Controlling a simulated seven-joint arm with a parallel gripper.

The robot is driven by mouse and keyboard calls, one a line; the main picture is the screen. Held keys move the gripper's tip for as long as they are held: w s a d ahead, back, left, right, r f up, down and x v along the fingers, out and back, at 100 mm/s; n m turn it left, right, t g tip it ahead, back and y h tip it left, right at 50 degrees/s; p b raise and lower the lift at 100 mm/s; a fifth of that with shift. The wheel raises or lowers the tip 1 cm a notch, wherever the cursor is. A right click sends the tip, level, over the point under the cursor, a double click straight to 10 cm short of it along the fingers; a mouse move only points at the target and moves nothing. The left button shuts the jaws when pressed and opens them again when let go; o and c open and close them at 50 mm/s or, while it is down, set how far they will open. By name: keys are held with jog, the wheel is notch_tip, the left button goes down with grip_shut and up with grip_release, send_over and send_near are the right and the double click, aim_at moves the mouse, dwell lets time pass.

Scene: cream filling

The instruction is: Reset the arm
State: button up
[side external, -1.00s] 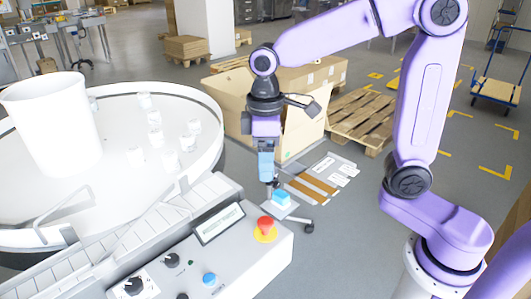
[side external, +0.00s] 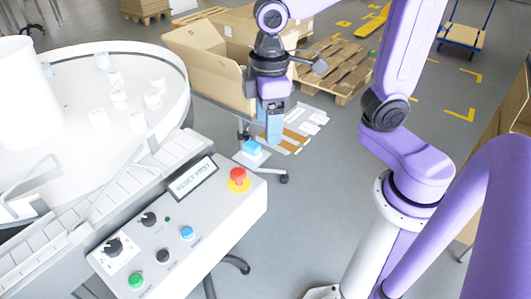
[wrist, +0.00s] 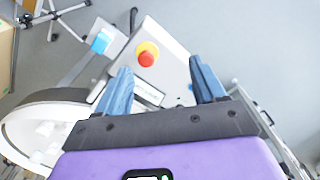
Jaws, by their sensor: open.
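My gripper (side external: 273,127) hangs from the purple arm with its blue fingers pointing down, above and behind the control panel in the side view. In the wrist view my gripper (wrist: 158,80) shows two blue fingers spread apart, with nothing held between them. The grey control panel (side external: 210,225) carries a red emergency stop button on a yellow base (side external: 238,178), which also shows beyond the fingertips in the wrist view (wrist: 147,56). The panel has a small display (side external: 192,178) that seems to read "RESET FIRST", a green button (side external: 136,280), a blue button (side external: 187,233) and dark knobs.
A white round table (side external: 170,110) with several small white jars and a large white bin (side external: 22,95) stands at left. A conveyor (side external: 95,205) runs along the panel. A cardboard box (side external: 205,70) and wooden pallet (side external: 335,75) are behind. A light blue block (side external: 252,147) sits beside the panel.

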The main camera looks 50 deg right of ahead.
jog(key=s+d+f+n, duration=0.1)
jog(key=s+d+f, duration=0.1)
jog(key=s, duration=0.4)
jog(key=s+d+f+n, duration=0.1)
jog(key=s+d, duration=0.3)
jog(key=s, duration=0.3)
jog(key=shift+f, duration=0.35)
dwell(0.7)
